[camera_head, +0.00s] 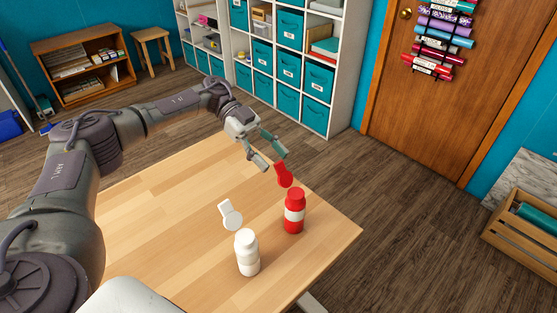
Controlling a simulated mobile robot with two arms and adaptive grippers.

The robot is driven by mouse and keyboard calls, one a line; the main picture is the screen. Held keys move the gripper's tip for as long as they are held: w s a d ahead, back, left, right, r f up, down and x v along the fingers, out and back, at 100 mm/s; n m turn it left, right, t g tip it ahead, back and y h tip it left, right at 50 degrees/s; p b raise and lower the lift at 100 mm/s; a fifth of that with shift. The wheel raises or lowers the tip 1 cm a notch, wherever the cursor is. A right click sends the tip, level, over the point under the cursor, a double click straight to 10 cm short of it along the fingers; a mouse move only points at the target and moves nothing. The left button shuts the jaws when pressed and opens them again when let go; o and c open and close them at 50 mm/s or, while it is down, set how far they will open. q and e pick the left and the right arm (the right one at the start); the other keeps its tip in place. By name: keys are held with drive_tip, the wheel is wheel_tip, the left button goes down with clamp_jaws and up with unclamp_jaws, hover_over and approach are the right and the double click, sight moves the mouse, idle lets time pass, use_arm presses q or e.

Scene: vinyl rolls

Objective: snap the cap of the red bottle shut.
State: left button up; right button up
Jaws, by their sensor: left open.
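A red bottle (294,212) with a pale label stands upright on the wooden table, near its right edge. Its red cap (284,174) is flipped open and rises behind the bottle's top. A white bottle (247,254) stands in front and to the left, its white cap (230,214) also flipped open. My left gripper (268,160) is open and empty, its fingers pointing down and right, just behind and left of the red cap. I cannot tell whether a finger touches the cap. My right gripper is not in view.
The wooden table (160,195) is otherwise bare, with free room left of the bottles. Its right corner drops to the dark floor. Beyond stand a white shelf with teal bins (288,62), a stool (152,40), a door with vinyl rolls (440,38) and a wooden crate (515,240).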

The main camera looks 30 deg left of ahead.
sight(279, 162)
use_arm(q)
drive_tip(key=shift+x, duration=1.5)
drive_tip(key=shift+c, duration=0.3)
